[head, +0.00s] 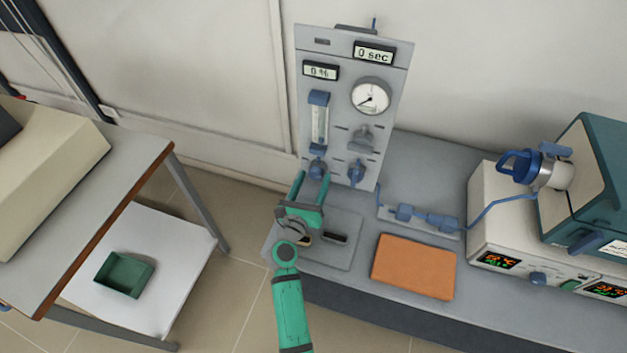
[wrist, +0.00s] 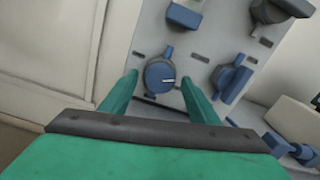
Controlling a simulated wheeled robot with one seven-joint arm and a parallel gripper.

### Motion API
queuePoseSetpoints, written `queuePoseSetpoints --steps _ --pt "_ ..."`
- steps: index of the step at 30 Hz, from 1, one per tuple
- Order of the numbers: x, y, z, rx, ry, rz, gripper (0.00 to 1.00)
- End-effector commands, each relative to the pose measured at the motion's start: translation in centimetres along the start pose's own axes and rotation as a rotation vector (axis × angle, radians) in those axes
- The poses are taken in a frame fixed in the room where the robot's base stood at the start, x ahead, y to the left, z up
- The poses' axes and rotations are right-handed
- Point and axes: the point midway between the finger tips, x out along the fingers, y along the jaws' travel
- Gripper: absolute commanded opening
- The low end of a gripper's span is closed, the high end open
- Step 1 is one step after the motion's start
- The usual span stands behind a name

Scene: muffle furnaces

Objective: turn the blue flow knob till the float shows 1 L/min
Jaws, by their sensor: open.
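The blue flow knob (head: 317,169) sits low on the left of the grey upright panel (head: 389,60), right below the flow tube (head: 319,122). The float's level in the tube is too small to read. My green gripper (head: 314,178) is open, with its fingertips just in front of and below the knob.
A second blue knob (head: 357,172) is close on the right, with a grey knob (head: 361,138) above it. A dial gauge (head: 370,96) and displays reading 0 % and 0 sec are higher up. An orange mat (head: 413,266) and blue tube fittings (head: 425,217) lie on the bench.

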Motion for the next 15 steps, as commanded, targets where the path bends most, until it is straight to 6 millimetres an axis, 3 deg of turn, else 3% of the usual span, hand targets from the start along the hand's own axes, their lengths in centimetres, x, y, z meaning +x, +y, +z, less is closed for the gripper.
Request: queuePoseSetpoints --steps 9,14,15 --pt "0.21 -0.05 -0.02 0.000 0.000 -0.001 0.53" --pt "0.20 -0.04 -0.01 0.000 0.000 0.000 0.15" --pt "0.20 -0.04 -0.01 0.000 0.000 0.000 0.14"
